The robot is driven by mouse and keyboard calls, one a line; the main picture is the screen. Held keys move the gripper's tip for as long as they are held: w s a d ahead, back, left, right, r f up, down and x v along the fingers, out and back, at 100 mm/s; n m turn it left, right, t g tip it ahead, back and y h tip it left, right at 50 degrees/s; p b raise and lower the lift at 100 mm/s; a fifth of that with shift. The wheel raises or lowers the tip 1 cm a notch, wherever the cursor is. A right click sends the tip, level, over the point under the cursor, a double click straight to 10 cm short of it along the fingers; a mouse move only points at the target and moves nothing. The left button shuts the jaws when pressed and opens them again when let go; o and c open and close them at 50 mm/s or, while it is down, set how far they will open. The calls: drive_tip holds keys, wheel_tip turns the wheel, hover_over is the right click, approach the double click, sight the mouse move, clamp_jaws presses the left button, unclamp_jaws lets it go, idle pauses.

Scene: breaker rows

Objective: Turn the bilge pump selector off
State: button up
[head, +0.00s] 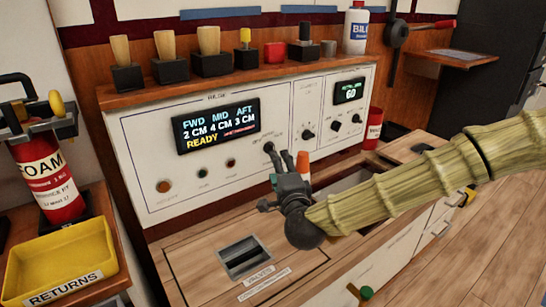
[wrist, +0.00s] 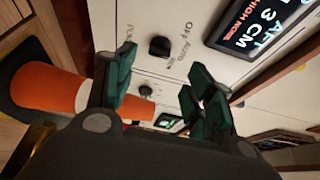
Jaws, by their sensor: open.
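A black selector knob (wrist: 160,46) sits on the white panel in the wrist view, with the lettering OFF beside it. My gripper (head: 279,172) is in front of the panel. In the wrist view my gripper (wrist: 163,88) has its two dark green fingers apart with nothing between them. The knob lies above the gap between the fingertips in that picture, not clasped. Whether a finger touches the panel I cannot tell.
An orange and white cone-like object (wrist: 45,88) is close beside my gripper in the wrist view. Other knobs (head: 308,134) and a small display (head: 349,91) are on the panel's right. The large display (head: 216,126) reads READY. An open drawer or recess (head: 345,181) lies below.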

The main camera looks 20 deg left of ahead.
sight(271, 149)
drive_tip(key=b+x, duration=0.3)
drive_tip(key=x, duration=0.5)
drive_tip(key=shift+w+a, duration=0.15)
drive_tip(key=shift+f, duration=0.1)
drive_tip(key=c, duration=1)
